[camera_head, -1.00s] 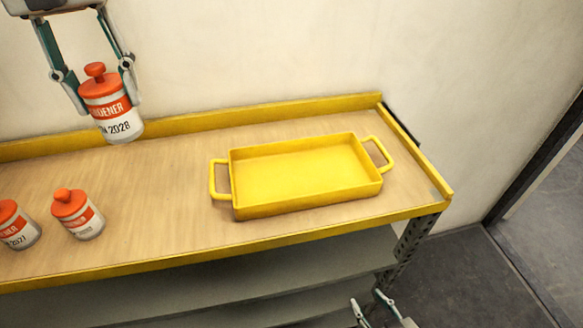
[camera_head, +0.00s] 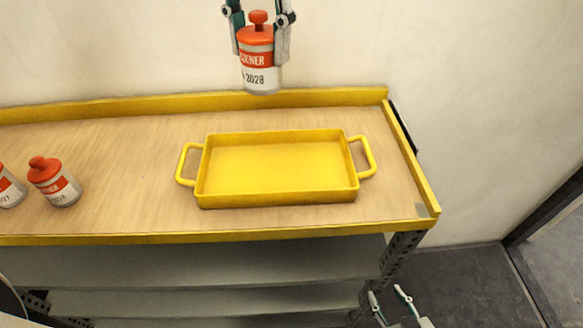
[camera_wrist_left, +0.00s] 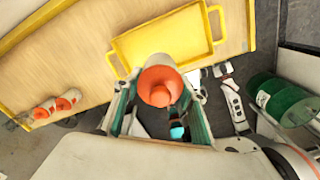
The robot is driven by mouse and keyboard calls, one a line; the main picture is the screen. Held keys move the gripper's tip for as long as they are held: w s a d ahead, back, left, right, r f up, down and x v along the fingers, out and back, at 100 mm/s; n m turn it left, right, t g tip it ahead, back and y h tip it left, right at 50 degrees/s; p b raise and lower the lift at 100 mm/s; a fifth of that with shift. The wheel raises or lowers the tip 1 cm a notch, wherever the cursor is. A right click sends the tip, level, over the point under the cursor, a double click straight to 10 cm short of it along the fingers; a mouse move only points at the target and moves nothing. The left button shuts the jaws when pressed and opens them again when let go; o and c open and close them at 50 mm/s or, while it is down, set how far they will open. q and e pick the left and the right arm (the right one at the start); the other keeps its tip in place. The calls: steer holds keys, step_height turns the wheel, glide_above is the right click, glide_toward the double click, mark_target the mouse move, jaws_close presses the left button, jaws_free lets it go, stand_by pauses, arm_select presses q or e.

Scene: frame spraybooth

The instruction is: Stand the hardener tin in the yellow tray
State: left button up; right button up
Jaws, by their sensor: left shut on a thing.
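The hardener tin (camera_head: 260,75), white with a red band and a red knobbed lid, hangs upright in my left gripper (camera_head: 260,35). My left gripper is shut on it, one finger on each side, above the shelf's back edge. The tin also shows in the left wrist view (camera_wrist_left: 160,88), lid towards the camera. The yellow tray (camera_head: 278,200) lies on the wooden top with nothing in it. The tin is apart from the tray, above its far side in the head view. My right gripper (camera_head: 388,298) is low at the bottom right, its fingers apart and empty.
Two similar red-lidded tins, one (camera_head: 55,182) whole and one (camera_head: 10,188) cut by the frame edge, stand on the left of the wooden top (camera_head: 120,150). A yellow lip (camera_head: 100,108) runs along the back.

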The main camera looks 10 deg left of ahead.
mark_target(272, 87)
arm_select(q)
steer(key=shift+w+d+f, duration=0.15)
steer(key=shift+w+d, duration=0.05)
steer(key=shift+d, duration=0.45)
step_height(272, 87, down, 20)
steer(key=shift+r, duration=0.15)
steer(key=shift+b, duration=0.4)
steer(key=o, duration=1.2)
steer(key=shift+f, duration=0.2)
steer(key=shift+o, duration=0.2)
steer(key=shift+r, duration=0.15)
step_height(272, 87, up, 12)
steer(key=shift+r, duration=0.1)
